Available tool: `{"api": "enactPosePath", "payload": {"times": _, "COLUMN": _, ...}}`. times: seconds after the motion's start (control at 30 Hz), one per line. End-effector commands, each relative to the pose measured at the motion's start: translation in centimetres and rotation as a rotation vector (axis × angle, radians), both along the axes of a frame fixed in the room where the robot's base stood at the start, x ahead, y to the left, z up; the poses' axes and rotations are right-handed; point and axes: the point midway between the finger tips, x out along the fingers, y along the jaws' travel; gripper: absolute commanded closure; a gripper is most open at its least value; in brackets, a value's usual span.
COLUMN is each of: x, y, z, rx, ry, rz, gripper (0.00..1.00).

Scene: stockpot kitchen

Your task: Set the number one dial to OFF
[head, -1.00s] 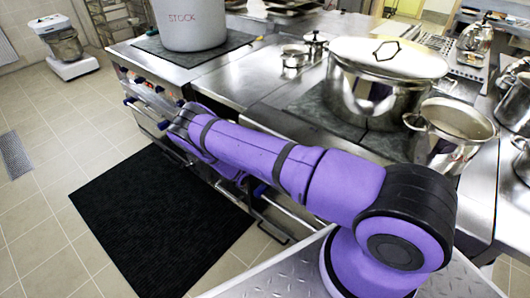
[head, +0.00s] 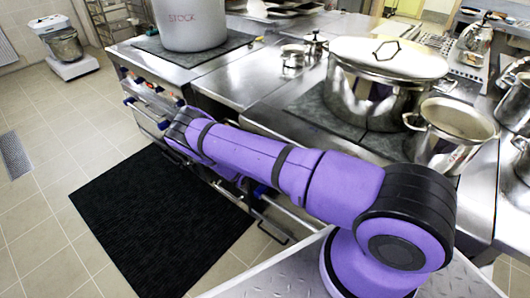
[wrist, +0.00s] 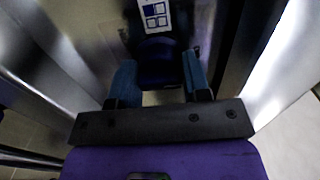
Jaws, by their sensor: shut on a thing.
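A dark blue dial (wrist: 157,62) sits between my gripper's two blue fingers in the wrist view. My gripper (wrist: 158,80) is shut on it. A white label with blue squares (wrist: 154,14) is on the panel just beyond the dial. I cannot read a number or OFF mark, and the dial's pointer is not clear. In the head view my arm reaches to the front of the stove (head: 150,88), and its end hides the gripper and the held dial. Another blue dial (head: 129,101) shows on the stove front to the left.
A grey stockpot (head: 190,25) stands at the back of the stove top. A large lidded steel pot (head: 375,95) and a smaller open pot (head: 455,125) stand on the near counter. A black mat (head: 150,215) lies on the floor before the stove. A rail (head: 285,215) runs along the front.

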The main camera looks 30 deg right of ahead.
Motion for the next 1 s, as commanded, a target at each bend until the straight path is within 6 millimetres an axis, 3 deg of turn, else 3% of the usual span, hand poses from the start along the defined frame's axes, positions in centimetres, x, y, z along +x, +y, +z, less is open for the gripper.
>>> {"api": "enactPosePath", "payload": {"times": 0.27, "x": 0.0, "y": 0.1, "z": -0.1, "rx": 0.001, "ry": 0.002, "rz": 0.002, "gripper": 0.80}}
{"api": "enactPosePath", "payload": {"times": 0.3, "x": 0.0, "y": 0.1, "z": -0.1, "rx": 0.001, "ry": 0.002, "rz": 0.002, "gripper": 0.54}}
{"api": "enactPosePath", "payload": {"times": 0.4, "x": 0.0, "y": 0.1, "z": -0.1, "rx": 0.001, "ry": 0.002, "rz": 0.001, "gripper": 0.34}}
{"api": "enactPosePath", "payload": {"times": 0.77, "x": -0.2, "y": 0.5, "z": 0.0, "rx": 0.001, "ry": 0.000, "rz": 0.002, "gripper": 0.34}}
{"api": "enactPosePath", "payload": {"times": 1.0, "x": -1.5, "y": 4.0, "z": 0.0, "rx": 0.002, "ry": 0.001, "rz": 0.004, "gripper": 0.34}}
